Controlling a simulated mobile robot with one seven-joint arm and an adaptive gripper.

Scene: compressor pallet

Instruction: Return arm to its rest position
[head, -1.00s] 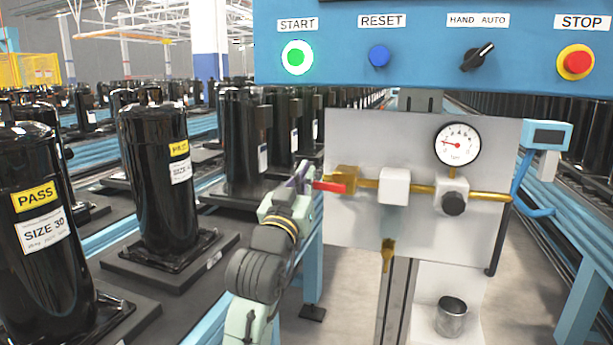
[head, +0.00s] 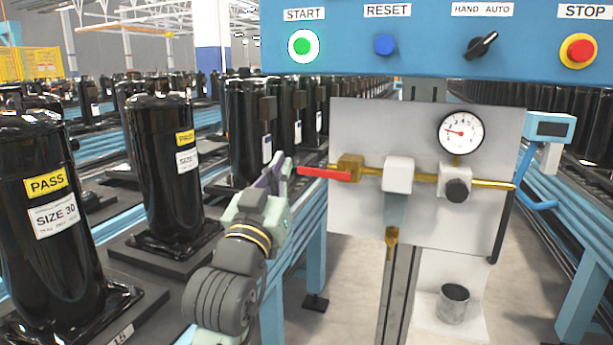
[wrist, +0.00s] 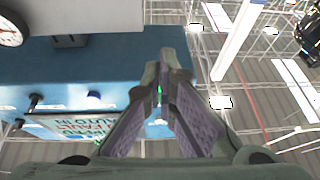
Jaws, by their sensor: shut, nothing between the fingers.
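My gripper (head: 280,172) is raised at the left of the grey valve panel (head: 350,215) in the head view, its fingers pointing up. It is apart from the red valve handle (head: 322,172), which lies level and points left from the brass valve (head: 350,168). In the wrist view my gripper (wrist: 166,75) has its fingertips together with nothing between them. Behind them there are the blue control box (wrist: 60,75) and the ceiling. My arm comes up from the bottom of the head view.
The blue control box (head: 400,60) overhangs the panel, with a lit green START button (head: 303,46) and a red STOP button (head: 578,51). Black compressors (head: 160,160) on pallets stand close at the left. A metal cup (head: 453,304) sits below the panel.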

